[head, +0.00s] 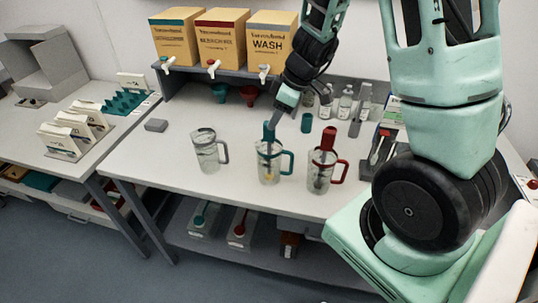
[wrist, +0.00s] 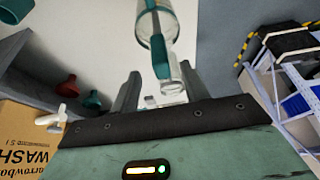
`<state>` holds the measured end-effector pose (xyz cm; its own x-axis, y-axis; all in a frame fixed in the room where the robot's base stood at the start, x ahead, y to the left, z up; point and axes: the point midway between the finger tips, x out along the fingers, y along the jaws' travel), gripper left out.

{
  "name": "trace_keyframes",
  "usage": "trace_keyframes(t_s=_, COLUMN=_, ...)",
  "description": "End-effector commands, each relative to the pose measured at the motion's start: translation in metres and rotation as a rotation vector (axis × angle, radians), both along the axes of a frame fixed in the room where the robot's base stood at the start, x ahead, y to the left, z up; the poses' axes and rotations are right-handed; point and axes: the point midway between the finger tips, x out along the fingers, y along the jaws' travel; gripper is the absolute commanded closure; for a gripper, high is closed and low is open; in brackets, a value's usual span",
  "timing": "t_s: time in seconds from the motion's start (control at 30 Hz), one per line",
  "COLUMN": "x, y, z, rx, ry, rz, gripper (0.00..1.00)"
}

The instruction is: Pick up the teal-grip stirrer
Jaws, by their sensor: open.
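The teal-grip stirrer (head: 268,132) stands in a clear mug with a teal handle (head: 287,162) on the bench. In the wrist view its teal grip (wrist: 160,58) points toward my gripper (wrist: 159,88), roughly midway between the two grey fingers. In the head view my gripper (head: 279,113) is just above and right of the grip's top. The jaws are open and hold nothing. I cannot tell whether a finger touches the grip. The stirrer's lower part shows dimly through the mug.
A red-handled mug holding a red-grip stirrer (head: 328,140) stands close on the right. A grey-handled mug (head: 208,150) stands to the left. Bottles (head: 345,104) and a small teal cup (head: 306,122) are behind. The WASH box (head: 271,42) sits on a raised shelf. The bench's front left is clear.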

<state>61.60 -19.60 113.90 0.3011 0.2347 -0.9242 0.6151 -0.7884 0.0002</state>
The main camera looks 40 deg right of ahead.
Motion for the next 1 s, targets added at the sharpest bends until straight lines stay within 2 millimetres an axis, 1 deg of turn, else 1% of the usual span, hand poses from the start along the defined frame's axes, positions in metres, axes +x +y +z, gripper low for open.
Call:
trace_keyframes(t_s=0.07, x=0.002, y=0.002, z=-0.008, rx=0.001, ry=0.002, rz=0.000, gripper=0.55)
trace_keyframes(t_s=0.33, x=0.007, y=0.007, z=-0.020, rx=0.001, ry=0.004, rz=0.000, gripper=0.55)
trace_keyframes(t_s=0.6, x=0.017, y=0.015, z=-0.050, rx=0.002, ry=0.003, rz=0.000, gripper=0.55)
trace_keyframes(t_s=0.7, x=0.019, y=0.017, z=-0.057, rx=0.001, ry=0.002, rz=0.001, gripper=0.55)
trace_keyframes(t_s=0.97, x=0.020, y=0.017, z=-0.059, rx=0.001, ry=-0.001, rz=0.000, gripper=0.55)
trace_keyframes(t_s=1.0, x=0.020, y=0.017, z=-0.059, rx=0.001, ry=-0.001, rz=0.000, gripper=0.57)
